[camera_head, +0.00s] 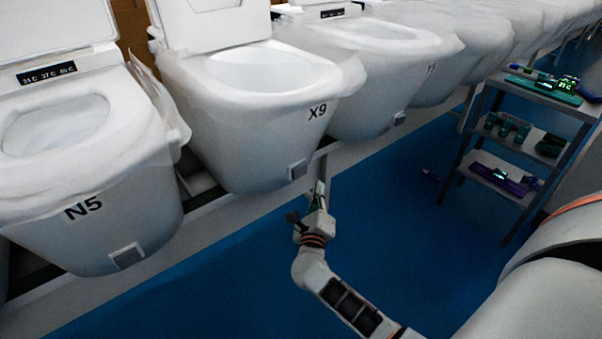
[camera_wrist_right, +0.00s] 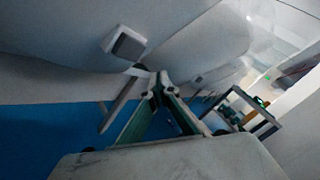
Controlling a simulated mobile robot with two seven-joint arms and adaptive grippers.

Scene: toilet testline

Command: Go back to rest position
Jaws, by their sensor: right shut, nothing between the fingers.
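My right gripper (camera_head: 320,188) is in front of and below the toilet marked X9 (camera_head: 248,105), over the blue floor, apart from the toilet. In the right wrist view its two fingers (camera_wrist_right: 159,86) meet at the tips, with nothing between them. A small grey square box (camera_head: 298,169) on the underside of X9 is just left of the gripper; a grey box (camera_wrist_right: 126,42) like it shows above the fingers in the right wrist view. My left gripper is in neither view.
A row of toilets runs to the back right, with the toilet marked N5 (camera_head: 88,165) at the left. A shelf (camera_head: 478,170) with several devices stands at the right. The blue floor (camera_head: 225,285) in front of the row is clear.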

